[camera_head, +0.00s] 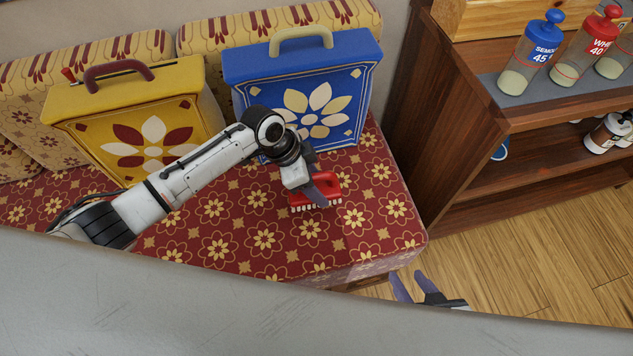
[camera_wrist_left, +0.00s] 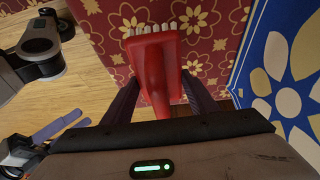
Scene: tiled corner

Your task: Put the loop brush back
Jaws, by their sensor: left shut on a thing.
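The loop brush (camera_head: 325,188) is red with a row of pale bristles and is close to the front right of the patterned bench seat, in front of the blue case. My left gripper (camera_head: 318,190) is shut on it. In the left wrist view the red brush (camera_wrist_left: 157,70) is between the two fingers, bristles pointing away from the gripper. I cannot tell whether the bristles touch the seat. My right gripper (camera_head: 414,286) is low in the head view, beyond the bench's front edge, with its fingers apart and nothing between them.
A blue flowered case (camera_head: 345,75) and a yellow flowered case (camera_head: 75,108) stand on the red bench seat (camera_head: 375,205). The yellow case has a small red item at its top left. A wooden shelf (camera_head: 470,150) with labelled bottles (camera_head: 535,55) stands right. Wooden floor lies between.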

